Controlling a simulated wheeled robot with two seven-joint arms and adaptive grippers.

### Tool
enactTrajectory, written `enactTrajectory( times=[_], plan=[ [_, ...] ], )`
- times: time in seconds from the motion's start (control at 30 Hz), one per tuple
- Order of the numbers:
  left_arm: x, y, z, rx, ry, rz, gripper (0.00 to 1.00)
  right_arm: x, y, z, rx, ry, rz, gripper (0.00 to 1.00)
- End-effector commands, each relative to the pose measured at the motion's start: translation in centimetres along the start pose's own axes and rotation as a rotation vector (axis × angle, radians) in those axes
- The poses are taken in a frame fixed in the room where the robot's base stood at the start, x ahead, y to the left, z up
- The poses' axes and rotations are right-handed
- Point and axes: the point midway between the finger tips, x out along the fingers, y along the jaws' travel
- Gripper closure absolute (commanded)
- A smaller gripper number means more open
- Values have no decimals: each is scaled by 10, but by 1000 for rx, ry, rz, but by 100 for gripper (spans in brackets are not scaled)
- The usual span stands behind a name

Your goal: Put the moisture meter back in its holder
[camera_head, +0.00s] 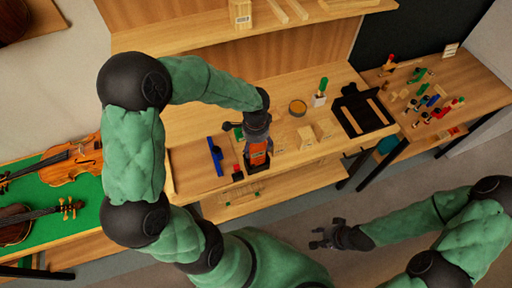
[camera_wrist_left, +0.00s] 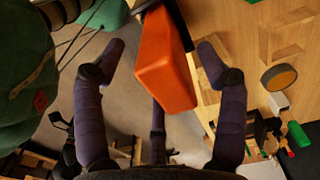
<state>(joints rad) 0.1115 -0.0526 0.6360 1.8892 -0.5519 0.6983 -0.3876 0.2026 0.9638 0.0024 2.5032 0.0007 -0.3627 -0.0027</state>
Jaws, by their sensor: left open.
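The moisture meter (camera_head: 258,158) is an orange and black device near the front edge of the bench. In the left wrist view its orange end (camera_wrist_left: 165,70) points toward my palm, and a black part (camera_wrist_left: 182,18) runs on behind it. My left gripper (camera_head: 257,140) is right at the meter. Its fingers (camera_wrist_left: 155,60) are spread around the orange end, with visible gaps on both sides. A dark shape under the meter may be its holder, but I cannot tell whether the meter sits in it. My right gripper (camera_head: 322,236) is open and empty, over the floor.
On the bench (camera_head: 185,160) are a blue tool (camera_head: 215,156), wooden blocks (camera_head: 305,135), a round tin (camera_head: 298,107) and a black tray (camera_head: 348,118). Violins (camera_head: 75,160) lie on green cloth at left. A side table (camera_head: 480,75) with small items stands at right.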

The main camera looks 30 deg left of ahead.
Motion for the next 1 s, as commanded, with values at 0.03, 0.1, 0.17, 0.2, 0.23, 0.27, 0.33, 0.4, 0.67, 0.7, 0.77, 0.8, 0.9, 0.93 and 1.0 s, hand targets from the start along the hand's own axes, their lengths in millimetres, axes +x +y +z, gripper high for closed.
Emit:
enactTrajectory(
  times=[0.03, 0.1, 0.17, 0.2, 0.23, 0.27, 0.33, 0.4, 0.67, 0.7, 0.77, 0.8, 0.9, 0.93, 1.0],
  plan=[
    [-10, 0, 0, -1, 3, -2, 28, 0, 0, 0, 0, 0, 0, 60],
    [-25, -1, -1, -1, 4, -4, 28, 0, 0, 0, 0, 0, 0, 60],
    [-37, 0, -1, 0, 3, -3, 28, 0, 0, 0, 0, 0, 0, 60],
    [-45, 0, -1, -1, 4, -3, 28, 0, 0, 0, 0, 0, 0, 60],
    [-51, 0, -1, -2, 4, -3, 28, 0, 0, 0, 0, 0, 0, 60],
    [-57, 0, -1, -1, 4, -3, 28, 0, 0, 0, 0, 0, 0, 60],
    [-69, 0, -1, 1, 3, -2, 28, 0, 0, 0, 0, 0, 0, 60],
    [-79, 0, -1, -1, 3, -2, 28, 0, 0, 0, 0, 0, 0, 60],
    [-98, 0, 0, 0, 1, 0, 28, 0, 0, 0, 0, 0, 0, 60],
    [-98, 0, 0, 0, 0, 1, 28, 0, 0, 0, 0, 0, 0, 60],
    [-99, 0, 0, 0, 0, 1, 28, 0, 0, 0, 0, 0, 0, 60],
    [-99, 0, 0, 0, 0, 1, 28, 0, 0, 0, 0, 0, 0, 60],
    [-98, 0, 0, 0, 0, 1, 28, 0, 0, 0, 0, 0, 0, 60],
    [-98, 0, 0, 0, 0, 1, 28, 0, 0, 0, 0, 0, 0, 60],
    [-98, 0, 0, -1, 0, 1, 28, 0, 0, 0, 0, 0, 0, 60]
  ],
)
